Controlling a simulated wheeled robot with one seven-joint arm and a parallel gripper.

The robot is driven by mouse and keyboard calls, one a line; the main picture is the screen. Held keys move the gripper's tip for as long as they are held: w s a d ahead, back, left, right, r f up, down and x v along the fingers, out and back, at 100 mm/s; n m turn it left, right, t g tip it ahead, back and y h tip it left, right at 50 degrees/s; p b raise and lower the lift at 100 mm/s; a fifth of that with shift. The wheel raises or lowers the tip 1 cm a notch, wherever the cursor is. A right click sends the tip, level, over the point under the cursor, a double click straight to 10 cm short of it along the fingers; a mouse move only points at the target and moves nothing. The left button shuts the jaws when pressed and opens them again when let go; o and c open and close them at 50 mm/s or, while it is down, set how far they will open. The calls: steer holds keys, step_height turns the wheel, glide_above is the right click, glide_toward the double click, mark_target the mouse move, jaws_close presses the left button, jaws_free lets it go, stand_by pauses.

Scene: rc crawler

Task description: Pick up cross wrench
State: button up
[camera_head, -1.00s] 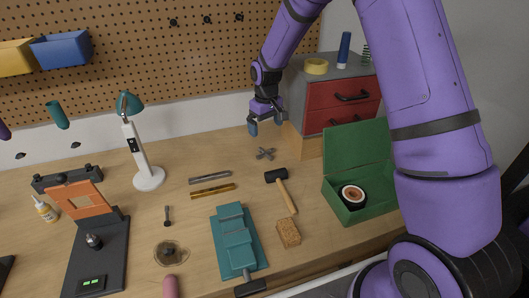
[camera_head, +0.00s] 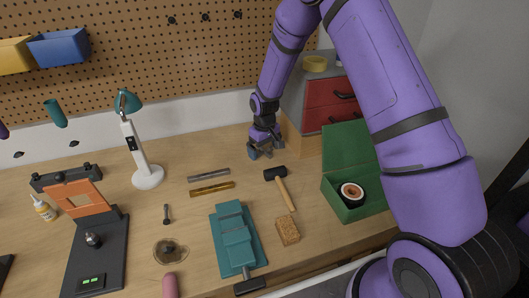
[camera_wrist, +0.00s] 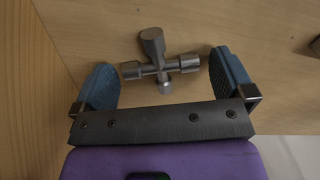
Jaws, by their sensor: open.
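The cross wrench (camera_wrist: 157,64) is a small grey metal cross lying on the wooden table. In the wrist view it sits between the two blue fingertips of my gripper (camera_wrist: 165,82), toward their far ends. A gap shows on each side, so the fingers look apart from it. My gripper is open. In the head view my gripper (camera_head: 261,152) is low over the table in front of the drawer cabinet, and it hides the cross wrench there.
A black-headed hammer (camera_head: 281,185) lies just in front of my gripper. The red drawer cabinet (camera_head: 327,105) stands close behind and right. An open green box (camera_head: 337,203) is at the right. Two metal bars (camera_head: 210,188) lie to the left, with bare table between.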

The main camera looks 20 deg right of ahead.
steer(key=c, duration=0.9)
steer(key=shift+r, duration=0.1)
